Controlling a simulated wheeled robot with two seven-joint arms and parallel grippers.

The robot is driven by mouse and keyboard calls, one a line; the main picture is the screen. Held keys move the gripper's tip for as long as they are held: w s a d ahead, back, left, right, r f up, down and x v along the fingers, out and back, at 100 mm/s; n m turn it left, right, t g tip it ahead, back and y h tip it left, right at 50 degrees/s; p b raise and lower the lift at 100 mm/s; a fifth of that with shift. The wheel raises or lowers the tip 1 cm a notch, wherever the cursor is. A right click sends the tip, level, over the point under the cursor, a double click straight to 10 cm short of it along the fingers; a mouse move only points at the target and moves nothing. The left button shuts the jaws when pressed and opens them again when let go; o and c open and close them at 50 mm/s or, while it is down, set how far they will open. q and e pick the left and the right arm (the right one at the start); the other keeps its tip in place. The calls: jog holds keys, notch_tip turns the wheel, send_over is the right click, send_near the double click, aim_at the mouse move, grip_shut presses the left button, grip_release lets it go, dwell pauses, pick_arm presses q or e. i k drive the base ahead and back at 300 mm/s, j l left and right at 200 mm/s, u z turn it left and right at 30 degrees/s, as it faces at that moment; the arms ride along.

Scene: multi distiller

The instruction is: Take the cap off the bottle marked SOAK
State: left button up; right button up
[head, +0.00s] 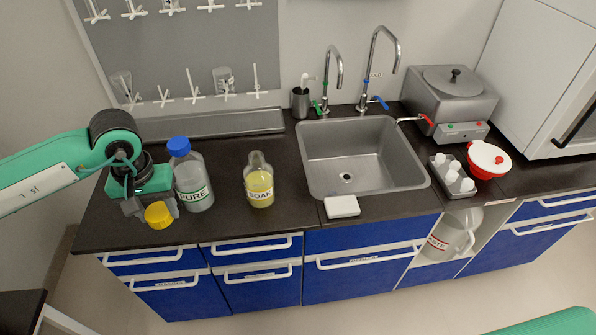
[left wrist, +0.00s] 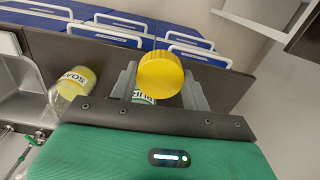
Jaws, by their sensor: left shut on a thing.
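The SOAK bottle (head: 259,184) stands upright and uncapped on the dark counter, left of the sink, with yellow liquid in it. It also shows in the left wrist view (left wrist: 72,84). My left gripper (head: 146,211) is at the counter's left end, left of the PURE bottle, and is shut on a yellow cap (head: 159,214). The cap sits between the fingers in the left wrist view (left wrist: 160,75). The cap is apart from the SOAK bottle, with the PURE bottle between them. My right gripper is not in view.
The PURE bottle (head: 194,184) with a blue cap stands close to my left gripper. A sink (head: 428,178), a white block (head: 342,206), a tray of white items (head: 437,168) and a red-and-white container (head: 488,160) lie to the right. Bare counter is in front of the bottles.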

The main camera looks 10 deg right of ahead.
aim_at(258, 175)
jog(key=i+l+u, duration=0.1)
jog(key=l, duration=0.4)
jog(key=i+l+u, duration=0.15)
jog(key=l, duration=0.4)
jog(key=i+l+u, duration=0.1)
jog(key=l, duration=0.45)
jog(key=i+l+u, duration=0.15)
jog(key=l, duration=0.4)
jog(key=i+l+u, duration=0.1)
jog(key=l, duration=0.45)
